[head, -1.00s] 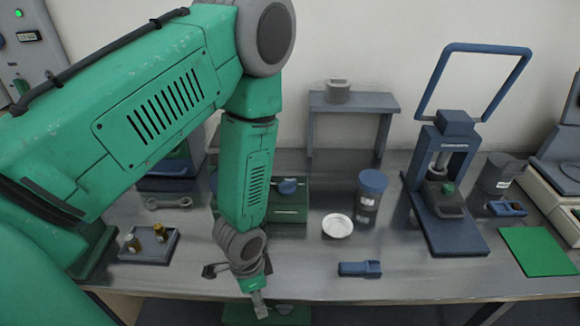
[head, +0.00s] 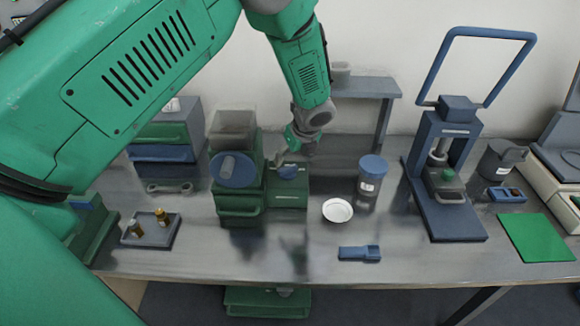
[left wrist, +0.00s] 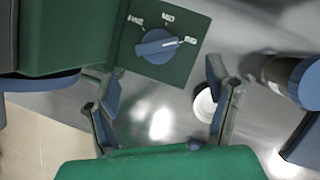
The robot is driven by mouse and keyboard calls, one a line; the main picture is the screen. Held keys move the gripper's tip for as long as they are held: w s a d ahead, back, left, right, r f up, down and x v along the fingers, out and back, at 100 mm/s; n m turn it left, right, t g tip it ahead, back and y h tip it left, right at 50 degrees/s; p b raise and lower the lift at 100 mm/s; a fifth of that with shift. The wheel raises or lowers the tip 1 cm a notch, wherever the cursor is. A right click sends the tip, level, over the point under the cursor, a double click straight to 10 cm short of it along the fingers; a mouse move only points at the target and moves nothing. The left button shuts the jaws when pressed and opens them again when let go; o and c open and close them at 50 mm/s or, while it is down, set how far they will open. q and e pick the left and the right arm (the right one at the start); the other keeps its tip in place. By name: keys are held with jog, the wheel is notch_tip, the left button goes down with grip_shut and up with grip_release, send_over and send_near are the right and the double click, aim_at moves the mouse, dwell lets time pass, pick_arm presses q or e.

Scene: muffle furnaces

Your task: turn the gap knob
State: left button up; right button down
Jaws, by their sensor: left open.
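The gap knob (left wrist: 157,43) is a blue dial on a green box face, with labels that look like FINE, MID and BIG. Its white mark points right, towards BIG. In the head view the knob (head: 288,172) sits on the low green box beside the mill body, partly under my gripper. My left gripper (head: 303,150) is just above and behind the knob there. In the left wrist view my left gripper (left wrist: 162,105) has its two fingers spread wide and empty, with the knob beyond them, apart from both. My right gripper is not in view.
The green mill (head: 237,170) with a big blue disc stands left of the knob. A white dish (head: 337,210), a blue-lidded jar (head: 371,180) and a blue press (head: 445,180) stand to the right. A grey shelf (head: 365,86) is behind. The bench front is mostly clear.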

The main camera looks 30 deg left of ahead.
aim_at(288, 168)
pick_arm(q)
jog(key=x, duration=0.7)
jog(key=shift+a+f+p, duration=0.15)
jog(key=shift+a+p, duration=0.15)
jog(key=shift+a, duration=0.05)
jog(key=shift+d, duration=0.1)
jog(key=c, duration=1.2)
